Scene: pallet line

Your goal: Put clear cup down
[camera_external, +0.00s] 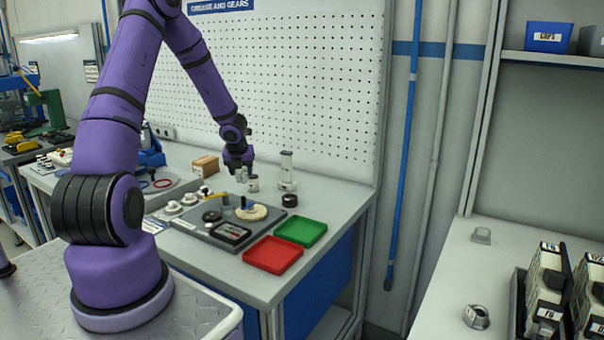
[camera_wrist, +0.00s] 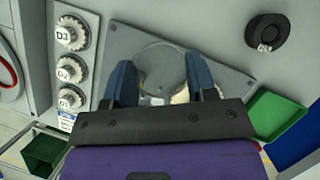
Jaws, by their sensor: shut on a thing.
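My gripper (camera_external: 241,172) is above the back part of a grey mat (camera_external: 203,233) on the workbench. In the wrist view my gripper's (camera_wrist: 161,77) two blue-grey fingers sit on either side of a round, see-through clear cup (camera_wrist: 160,66), and they are shut on it. Through the cup I see the grey mat below. In the outside view the cup is small and hard to make out at the fingertips. The cup appears raised above the mat; I cannot tell the exact gap.
A red tray (camera_external: 273,256) and a green tray (camera_external: 300,230) lie at the bench's front right. A black ring-shaped part (camera_wrist: 267,33) lies right of the mat. Labelled knobs (camera_wrist: 72,68) stand at left. A light cylinder stack (camera_external: 287,170) stands behind.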

